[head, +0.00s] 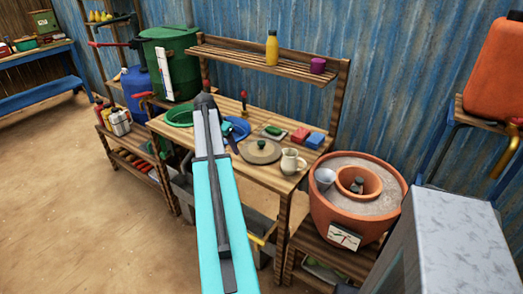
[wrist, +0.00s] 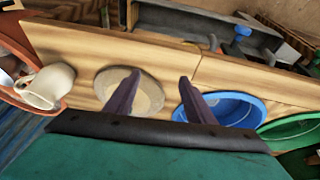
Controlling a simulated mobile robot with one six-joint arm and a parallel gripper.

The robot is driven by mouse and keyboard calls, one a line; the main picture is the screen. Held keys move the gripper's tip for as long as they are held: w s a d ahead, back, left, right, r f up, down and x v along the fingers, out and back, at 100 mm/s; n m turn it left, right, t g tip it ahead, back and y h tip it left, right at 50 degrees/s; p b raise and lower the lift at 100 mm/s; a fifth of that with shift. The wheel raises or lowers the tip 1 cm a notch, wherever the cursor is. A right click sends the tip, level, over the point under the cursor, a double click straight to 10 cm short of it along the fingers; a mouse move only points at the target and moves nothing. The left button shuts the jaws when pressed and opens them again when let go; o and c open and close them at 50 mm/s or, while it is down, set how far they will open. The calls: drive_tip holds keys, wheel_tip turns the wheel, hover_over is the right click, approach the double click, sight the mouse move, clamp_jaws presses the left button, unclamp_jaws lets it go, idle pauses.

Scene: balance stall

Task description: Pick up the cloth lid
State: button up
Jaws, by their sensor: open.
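The cloth lid, a flat round grey-beige disc with a dark knob, lies on the wooden bench in the head view (head: 261,153). In the wrist view its pale disc (wrist: 149,99) is partly covered by one finger of my gripper (wrist: 160,77). The knob cannot be made out there. My gripper is open and empty, its two dark fingers apart. One finger overlaps the lid and the other overlaps the blue basin (wrist: 250,109). I cannot tell its height above the bench. In the head view my arm hides part of the bench left of the lid.
A cream jug (head: 292,161) stands close to the lid's right. A terracotta pot (head: 335,215) with an inner pot stands right of the bench. A shelf (head: 250,58) rises behind. Bare bench lies in front of the lid.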

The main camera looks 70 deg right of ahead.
sight(261, 142)
drive_tip(key=s+d+r+m, duration=0.2)
drive_tip(key=s+d+r, duration=0.4)
drive_tip(key=r, duration=0.3)
drive_tip(key=shift+s+d+r+m+g+h, duration=0.15)
drive_tip(key=shift+s+d+m+g+h, duration=0.2)
drive_tip(key=shift+s, duration=0.4)
drive_tip(key=shift+d, duration=0.1)
drive_tip(key=shift+p+x, duration=1.1)
drive_tip(key=shift+x, duration=3.25)
drive_tip(key=shift+w, duration=0.1)
drive_tip(key=shift+s+p+x, duration=0.1)
drive_tip(key=shift+p+x, duration=0.45)
drive_tip(key=shift+x, duration=0.75)
drive_tip(key=shift+s+p+x, duration=0.15)
drive_tip(key=shift+p+x, duration=0.35)
drive_tip(key=shift+x, duration=0.8)
drive_tip(key=c, duration=1.2)
